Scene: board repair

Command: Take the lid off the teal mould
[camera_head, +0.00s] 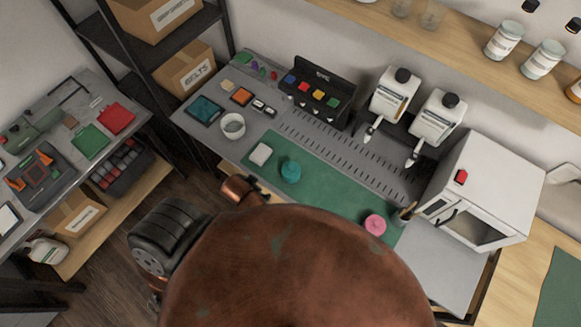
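A teal square, flat piece (205,110) with a dark rim lies at the left end of the grey workbench. It looks like the teal mould, but I cannot make out whether a separate lid sits on it. A rounded teal lump (291,171) lies on the green mat, apart from the square. Neither of my grippers shows clearly. Large rusty-brown and black parts, which appear to be my own body, fill the lower middle and hide the bench's near edge.
The green mat (325,192) also bears a white block (260,154) and a pink round piece (375,224). A white bowl (232,125) stands beside the teal square. Two white dispensers (435,120) and a white oven (485,190) stand at the right. Shelving (150,60) rises at the left.

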